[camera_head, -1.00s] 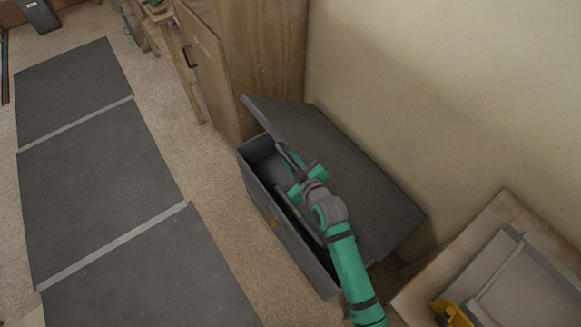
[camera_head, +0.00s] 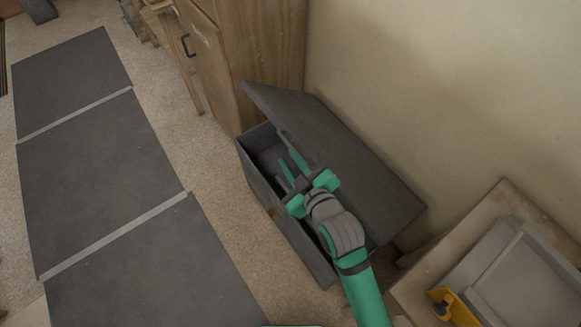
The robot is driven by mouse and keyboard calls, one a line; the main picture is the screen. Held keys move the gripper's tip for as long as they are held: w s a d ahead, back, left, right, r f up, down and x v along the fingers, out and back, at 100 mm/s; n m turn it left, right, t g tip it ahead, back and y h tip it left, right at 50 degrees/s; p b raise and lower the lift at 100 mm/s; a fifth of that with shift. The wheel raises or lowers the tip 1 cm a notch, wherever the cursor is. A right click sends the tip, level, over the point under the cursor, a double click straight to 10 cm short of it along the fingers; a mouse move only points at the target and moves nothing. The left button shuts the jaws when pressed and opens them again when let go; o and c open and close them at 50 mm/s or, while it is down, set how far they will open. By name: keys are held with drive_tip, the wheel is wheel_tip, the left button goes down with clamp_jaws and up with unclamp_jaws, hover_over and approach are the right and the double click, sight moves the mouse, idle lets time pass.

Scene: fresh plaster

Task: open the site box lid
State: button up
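The site box (camera_head: 303,249) is a long dark grey chest on the floor against the wall. Its lid (camera_head: 345,150) is hinged on the wall side and stands partly raised, tilted over the box, with a dark gap along the front. My gripper (camera_head: 286,155) is over the opening, under or against the raised lid's front edge. Its two fingers are apart, with nothing seen between them. My forearm hides the near right part of the box front and some of the inside.
A wooden cabinet (camera_head: 215,65) with a black handle stands just beyond the box's far end. A wooden table (camera_head: 420,290) with a grey tray and a yellow item is at the lower right. Dark grey mats (camera_head: 95,165) cover the floor at left, with bare carpet between.

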drive_tip(key=s, duration=0.1)
drive_tip(key=s+r, duration=0.1)
drive_tip(key=shift+s+a+r, duration=0.1)
drive_tip(key=shift+s+r, duration=0.05)
drive_tip(key=shift+s, duration=0.25)
